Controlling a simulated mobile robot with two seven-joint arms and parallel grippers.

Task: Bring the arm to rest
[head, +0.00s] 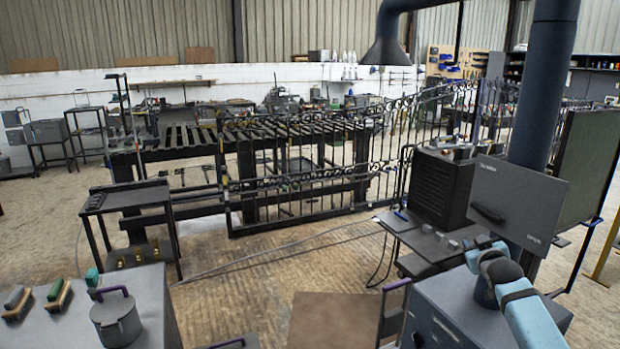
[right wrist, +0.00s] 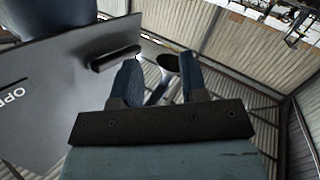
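My right arm comes in from the lower right in the head view, and its gripper (head: 482,242) is raised below the grey panel. In the right wrist view the two fingers of this gripper (right wrist: 160,78) stand apart with nothing held between them. The grey panel (head: 525,195) bears the word OPEN and a dark handle (head: 488,213). In the right wrist view the panel (right wrist: 50,100) fills the left side, and its handle (right wrist: 115,58) appears close to the left finger; I cannot tell whether they touch. My left gripper is not in view.
A grey cabinet (head: 440,318) stands below the right arm. A dark vented box (head: 440,188) is on a table behind it. A thick blue column (head: 540,100) rises behind the panel. A scrolled iron gate (head: 320,190) stands farther back, with open floor (head: 270,250) before it.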

